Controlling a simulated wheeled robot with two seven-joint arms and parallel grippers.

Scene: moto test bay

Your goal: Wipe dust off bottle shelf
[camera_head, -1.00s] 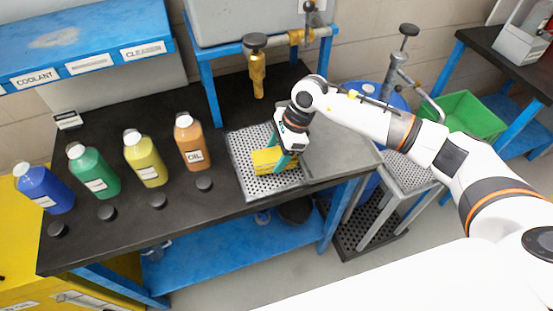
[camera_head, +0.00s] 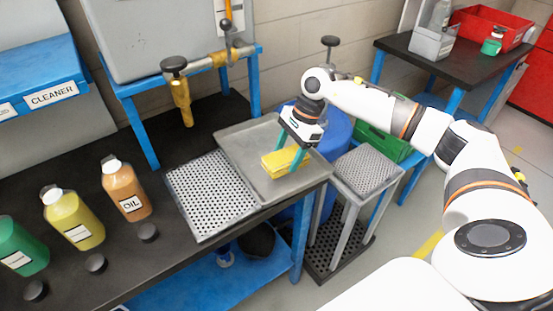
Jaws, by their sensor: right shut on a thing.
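My right gripper (camera_head: 288,152) is shut on a yellow sponge (camera_head: 277,163) and holds it over the grey metal tray (camera_head: 235,143) at the right end of the black bench. I cannot tell whether the sponge touches the tray. A shelf with a CLEANER label (camera_head: 52,94) shows at the upper left. An orange OIL bottle (camera_head: 124,190), a yellow bottle (camera_head: 73,219) and a green bottle (camera_head: 20,248) stand on the bench, with black caps in front of them. I see no dust. My left gripper is out of view.
A perforated plate (camera_head: 209,196) lies left of the tray. A brass tap (camera_head: 180,95) hangs from a grey tank (camera_head: 150,35) above the bench. A perforated stand (camera_head: 366,170), a blue barrel and a green crate stand to the right. A second table (camera_head: 452,57) holds bins.

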